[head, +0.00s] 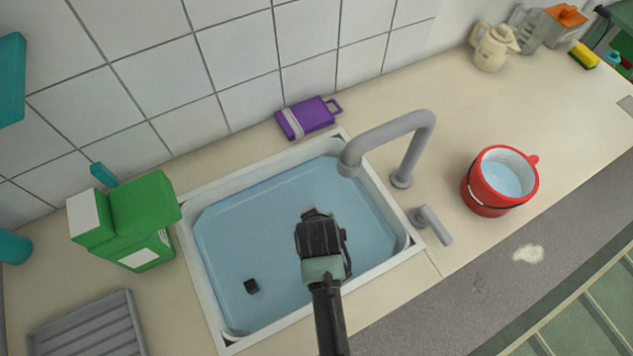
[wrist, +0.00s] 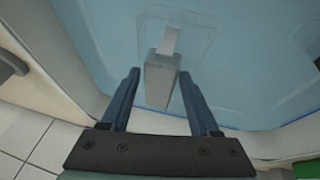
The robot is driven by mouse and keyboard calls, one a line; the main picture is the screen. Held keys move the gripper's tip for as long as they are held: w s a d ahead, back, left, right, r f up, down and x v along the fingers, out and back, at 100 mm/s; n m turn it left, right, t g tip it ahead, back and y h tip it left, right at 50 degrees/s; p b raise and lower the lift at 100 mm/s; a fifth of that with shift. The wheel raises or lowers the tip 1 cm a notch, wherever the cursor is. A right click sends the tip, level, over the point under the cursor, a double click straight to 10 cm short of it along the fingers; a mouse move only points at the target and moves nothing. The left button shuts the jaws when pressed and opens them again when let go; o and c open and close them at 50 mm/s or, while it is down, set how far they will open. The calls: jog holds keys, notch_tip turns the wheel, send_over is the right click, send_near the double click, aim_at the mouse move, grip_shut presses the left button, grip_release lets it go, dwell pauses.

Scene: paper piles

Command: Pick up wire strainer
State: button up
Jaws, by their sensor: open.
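In the wrist view, a grey block-like handle with a paler strip and a faint, see-through squarish outline lies in the blue sink; it looks like the wire strainer (wrist: 160,85), though its mesh is not clear. My gripper (wrist: 160,73) is open, its two dark fingers apart on either side of the handle. I cannot tell whether they touch it. In the head view, my gripper (head: 310,213) is over the sink (head: 222,322) and hides what lies under it. A small dark piece (head: 251,286) lies to its left in the sink.
A grey faucet (head: 405,150) rises behind the sink at right. A red pot (head: 491,195) stands right of it. A green box (head: 145,210) stands left, a grey rack (head: 88,328) at lower left. A purple item (head: 311,115) lies behind the sink.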

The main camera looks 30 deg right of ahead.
jog(key=shift+w+f, duration=0.15)
jog(key=shift+f, duration=0.25)
grip_shut()
dwell(1.2)
